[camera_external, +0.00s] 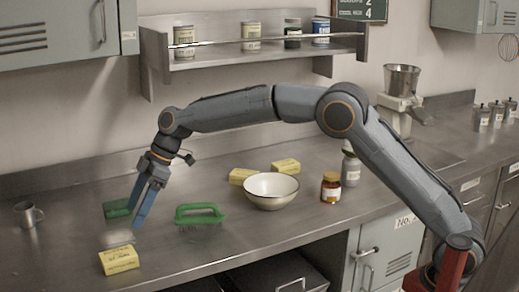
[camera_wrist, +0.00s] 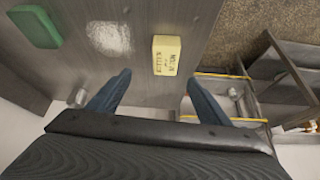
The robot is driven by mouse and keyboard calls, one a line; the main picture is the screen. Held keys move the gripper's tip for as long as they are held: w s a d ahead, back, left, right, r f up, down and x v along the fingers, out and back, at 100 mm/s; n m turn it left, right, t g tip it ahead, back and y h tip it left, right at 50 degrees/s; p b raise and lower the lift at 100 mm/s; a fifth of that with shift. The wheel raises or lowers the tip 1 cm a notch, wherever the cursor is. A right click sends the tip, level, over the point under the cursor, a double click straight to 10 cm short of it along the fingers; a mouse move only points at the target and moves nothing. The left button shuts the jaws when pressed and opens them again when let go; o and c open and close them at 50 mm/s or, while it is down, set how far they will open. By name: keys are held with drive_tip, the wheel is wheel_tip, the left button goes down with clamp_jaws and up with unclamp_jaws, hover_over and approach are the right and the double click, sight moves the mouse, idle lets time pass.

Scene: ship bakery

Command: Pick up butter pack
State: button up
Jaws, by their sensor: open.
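A yellow butter pack (camera_external: 119,260) with dark print lies on the steel counter near its front edge at the left. It also shows in the wrist view (camera_wrist: 166,55), ahead of my fingertips and slightly right of centre. My gripper (camera_external: 135,217) points down over the counter, behind the pack and apart from it. In the wrist view my two blue fingers (camera_wrist: 160,76) are spread wide with nothing between them. Two more yellow packs, one (camera_external: 242,176) left of the other (camera_external: 286,166), lie behind the white bowl.
A white powder patch (camera_external: 118,238) lies just behind the front pack. A green block (camera_external: 116,209) and green-handled brush (camera_external: 200,214) flank my fingers. A metal mug (camera_external: 28,213) stands far left. The white bowl (camera_external: 271,190) and brown jar (camera_external: 331,187) stand further right.

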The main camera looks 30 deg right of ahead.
drive_tip(key=s+a+n, duration=0.1)
drive_tip(key=a, duration=0.3)
approach(119, 253)
drive_tip(key=x, duration=0.3)
drive_tip(key=shift+a, duration=0.2)
drive_tip(key=p+x, duration=0.3)
drive_tip(key=x, duration=0.4)
drive_tip(key=shift+s+f, duration=0.1)
drive_tip(key=shift+f, duration=0.15)
drive_tip(key=c, duration=1.4)
